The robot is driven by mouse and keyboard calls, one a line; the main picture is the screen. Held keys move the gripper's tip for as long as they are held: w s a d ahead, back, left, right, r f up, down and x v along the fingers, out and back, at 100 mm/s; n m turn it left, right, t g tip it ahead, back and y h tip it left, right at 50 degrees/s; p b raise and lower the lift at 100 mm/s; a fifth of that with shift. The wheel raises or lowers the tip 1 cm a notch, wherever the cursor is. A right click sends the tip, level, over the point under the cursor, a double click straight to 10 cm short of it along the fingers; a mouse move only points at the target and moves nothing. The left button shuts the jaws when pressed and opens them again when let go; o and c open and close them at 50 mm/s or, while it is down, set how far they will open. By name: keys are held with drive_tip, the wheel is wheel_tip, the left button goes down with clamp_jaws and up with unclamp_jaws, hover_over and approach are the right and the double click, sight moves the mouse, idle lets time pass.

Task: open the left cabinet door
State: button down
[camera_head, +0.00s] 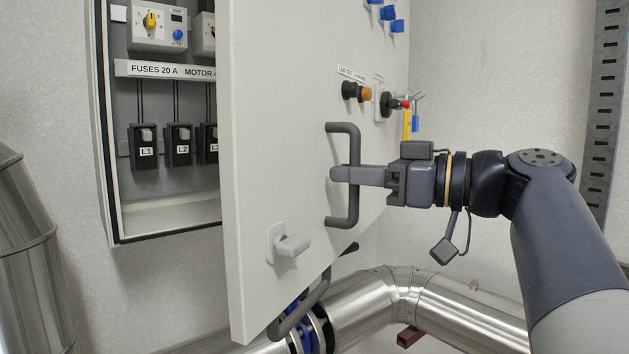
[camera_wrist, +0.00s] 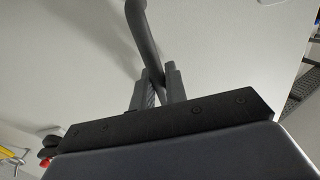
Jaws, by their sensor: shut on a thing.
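The left cabinet door (camera_head: 285,120) is a pale grey panel standing partly open. It is swung out from the cabinet (camera_head: 165,214), and the left part of the interior shows. A dark grey D-shaped handle (camera_head: 343,129) is on the door's front. My gripper (camera_head: 345,174) reaches in from the right and is shut on the handle's upright bar. In the wrist view the handle (camera_wrist: 137,25) runs down between the two fingers (camera_wrist: 160,88), with the door's pale face (camera_wrist: 220,50) behind. A light grey latch knob (camera_head: 290,245) sits low on the door.
Inside the cabinet are black fuse holders (camera_head: 178,145) and a grey switch box (camera_head: 157,25). Knobs and buttons (camera_head: 366,94) sit on the door. Silver pipes (camera_head: 430,300) and a valve with a dark lever (camera_head: 300,308) lie below. A perforated rail (camera_head: 603,100) stands at right.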

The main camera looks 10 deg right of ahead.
drive_tip(key=shift+s+d+r, duration=0.15)
drive_tip(key=shift+s+d, duration=0.1)
drive_tip(key=shift+d, duration=0.35)
drive_tip(key=c, duration=1.5)
unclamp_jaws()
drive_tip(key=shift+d, duration=0.1)
drive_tip(key=b+v, duration=0.1)
drive_tip(key=v, duration=0.9)
drive_tip(key=shift+s+d, duration=0.2)
drive_tip(key=shift+s, duration=0.05)
drive_tip(key=shift+p+x, duration=0.45)
drive_tip(key=shift+x, duration=5.05)
